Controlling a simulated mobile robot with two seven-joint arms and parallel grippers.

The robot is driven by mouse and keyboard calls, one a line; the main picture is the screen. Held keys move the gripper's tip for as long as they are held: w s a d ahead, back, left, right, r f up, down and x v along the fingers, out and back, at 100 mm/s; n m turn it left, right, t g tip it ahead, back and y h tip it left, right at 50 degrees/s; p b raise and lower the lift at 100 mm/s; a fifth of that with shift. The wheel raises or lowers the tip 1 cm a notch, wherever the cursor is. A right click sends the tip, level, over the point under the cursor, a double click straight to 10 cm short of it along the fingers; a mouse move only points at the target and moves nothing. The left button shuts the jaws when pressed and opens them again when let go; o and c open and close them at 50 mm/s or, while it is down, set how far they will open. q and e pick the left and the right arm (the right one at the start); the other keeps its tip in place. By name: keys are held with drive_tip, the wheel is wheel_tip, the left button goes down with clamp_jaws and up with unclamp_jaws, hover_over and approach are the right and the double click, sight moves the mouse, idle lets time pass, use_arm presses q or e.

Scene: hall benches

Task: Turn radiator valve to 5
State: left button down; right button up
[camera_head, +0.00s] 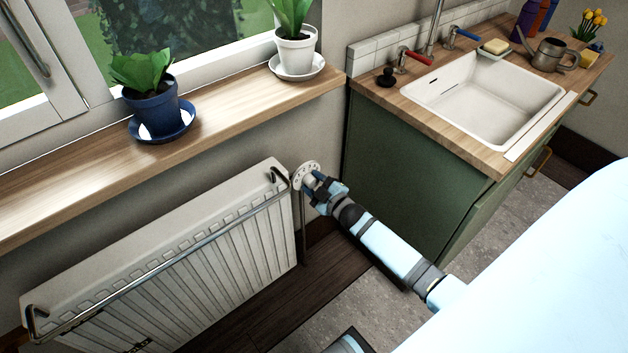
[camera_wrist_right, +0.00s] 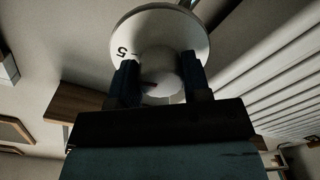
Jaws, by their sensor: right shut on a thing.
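The radiator valve (camera_head: 306,172) is a white round dial with marks around its rim, at the upper right corner of the white radiator (camera_head: 190,262). In the right wrist view the dial (camera_wrist_right: 122,38) fills the top, with a black "5" on its left side and a pale round knob (camera_wrist_right: 160,66) in its middle. My right gripper (camera_head: 312,186) is shut on the knob, one dark finger on each side. My left gripper is in neither view.
A metal rail (camera_head: 165,262) runs along the radiator's front. A wooden sill (camera_head: 215,107) with a blue-potted plant (camera_head: 152,108) and a white-potted plant (camera_head: 295,50) lies above. A green cabinet (camera_head: 400,165) with a sink (camera_head: 490,98) stands right of the valve.

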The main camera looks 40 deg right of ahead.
idle(0.4)
drive_tip(key=o, duration=0.9)
drive_tip(key=shift+o, duration=0.2)
use_arm(q)
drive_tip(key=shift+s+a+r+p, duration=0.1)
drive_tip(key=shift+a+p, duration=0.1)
drive_tip(key=shift+p, duration=0.8)
use_arm(e)
drive_tip(key=s+d, duration=0.1)
drive_tip(key=s, duration=1.2)
drive_tip(key=shift+s+d, duration=0.2)
drive_tip(key=shift+s, duration=0.2)
